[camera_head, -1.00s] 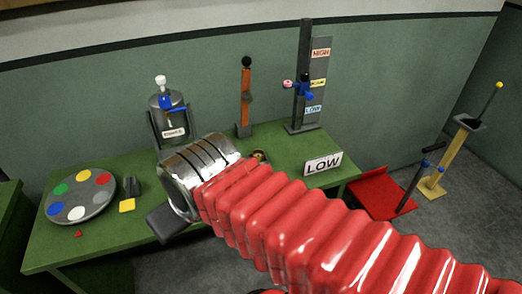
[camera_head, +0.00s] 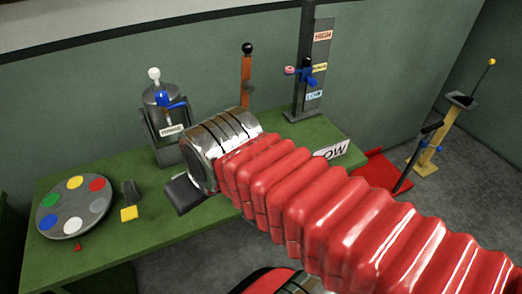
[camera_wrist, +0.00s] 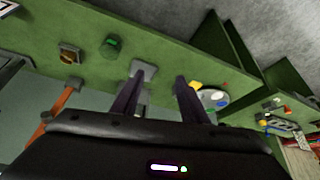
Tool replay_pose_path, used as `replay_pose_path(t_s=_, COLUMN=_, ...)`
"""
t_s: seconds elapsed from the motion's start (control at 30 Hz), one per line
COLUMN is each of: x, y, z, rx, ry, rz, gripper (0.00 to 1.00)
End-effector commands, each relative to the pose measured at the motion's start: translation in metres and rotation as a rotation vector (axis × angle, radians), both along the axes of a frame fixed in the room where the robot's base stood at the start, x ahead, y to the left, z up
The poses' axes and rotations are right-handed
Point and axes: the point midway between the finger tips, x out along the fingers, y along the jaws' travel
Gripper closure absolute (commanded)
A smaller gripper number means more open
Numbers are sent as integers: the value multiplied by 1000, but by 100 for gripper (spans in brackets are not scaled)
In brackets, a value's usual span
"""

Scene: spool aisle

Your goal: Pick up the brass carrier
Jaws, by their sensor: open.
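A small brass-brown block, which looks like the brass carrier (camera_wrist: 69,53), sits on the green bench in the wrist view, left of my gripper (camera_wrist: 158,80). In the head view it is hidden behind my red-sleeved arm. My gripper's two dark fingers are spread apart with nothing visible between them. They point over the bench, clear of the brass block.
A green piece (camera_wrist: 112,45) stands between the brass block and my fingers. The bench also bears a canister on a stand (camera_head: 163,110), an orange lever (camera_head: 246,75), a HIGH–LOW post (camera_head: 305,70), a colour-dotted disc (camera_head: 75,207), and a yellow block (camera_head: 129,213).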

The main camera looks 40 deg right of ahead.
Motion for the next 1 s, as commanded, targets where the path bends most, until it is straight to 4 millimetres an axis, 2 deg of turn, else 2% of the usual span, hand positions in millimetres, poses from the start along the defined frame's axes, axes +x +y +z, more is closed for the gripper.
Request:
replay_pose_path(t_s=0.13, x=1, y=-4, z=-9, rx=51, ry=40, rz=-66, gripper=49)
replay_pose_path(t_s=0.2, x=3, y=-12, z=-16, rx=97, ry=71, rz=-122, gripper=46)
replay_pose_path(t_s=0.67, x=22, y=-41, z=-67, rx=595, ry=302, rz=-705, gripper=46)
replay_pose_path(t_s=0.87, x=37, y=-64, z=-81, rx=842, ry=359, rz=-973, gripper=46)
replay_pose_path(t_s=1.0, x=48, y=-87, z=-89, rx=1026, ry=382, rz=-1157, gripper=46)
